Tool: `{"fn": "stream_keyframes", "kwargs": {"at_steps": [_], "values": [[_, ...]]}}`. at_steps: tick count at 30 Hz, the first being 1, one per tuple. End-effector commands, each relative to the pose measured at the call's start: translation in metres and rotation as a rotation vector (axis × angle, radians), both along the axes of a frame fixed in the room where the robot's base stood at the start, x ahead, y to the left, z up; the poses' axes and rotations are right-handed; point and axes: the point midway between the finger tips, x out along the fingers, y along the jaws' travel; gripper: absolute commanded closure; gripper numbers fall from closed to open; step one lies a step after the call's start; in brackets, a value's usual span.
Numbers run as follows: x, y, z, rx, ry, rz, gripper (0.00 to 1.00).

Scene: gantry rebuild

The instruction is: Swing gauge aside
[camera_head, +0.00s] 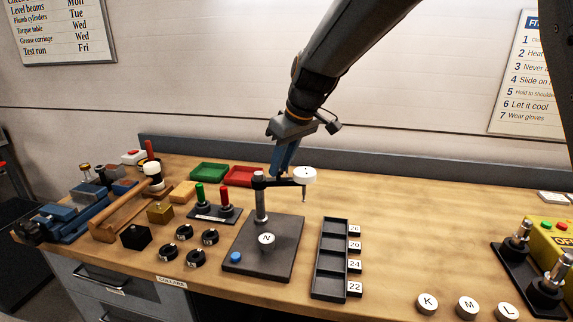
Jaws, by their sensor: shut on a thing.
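The gauge (304,176) is a white round dial with a thin probe pointing down. It sits at the right end of a dark swing arm (283,183), which is carried by a grey post (261,205) on a dark base plate (250,258). The dial hangs over the plate's back right area. My gripper (276,174) comes down from above with blue fingers and is shut on the swing arm between post and dial. The fingertips are partly hidden by the arm. A white disc marked N (266,239) stands on the plate in front of the post.
A slotted black tray (331,258) stands right of the plate. Green (199,195) and red (224,200) pegs and several black collars (194,258) are to its left. Green (209,171) and red (241,176) trays lie behind. The bench's middle right is clear.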

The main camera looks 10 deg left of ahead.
Motion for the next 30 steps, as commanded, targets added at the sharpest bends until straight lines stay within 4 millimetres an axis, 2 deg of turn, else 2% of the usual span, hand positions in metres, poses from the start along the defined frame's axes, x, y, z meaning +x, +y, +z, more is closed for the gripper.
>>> {"fn": "stream_keyframes", "kwargs": {"at_steps": [5, 6, 9, 20, 30], "values": [[0.001, 0.001, 0.001, 0.003, -0.002, -0.002, 1.00], [0.001, 0.001, 0.001, 0.004, -0.002, -0.003, 0.74], [0.001, 0.000, 0.001, 0.003, -0.001, -0.003, 0.60], [0.001, -0.003, 0.006, 0.002, -0.003, -0.005, 0.60], [-0.009, -0.019, 0.054, 0.004, -0.004, -0.005, 0.60]]}}
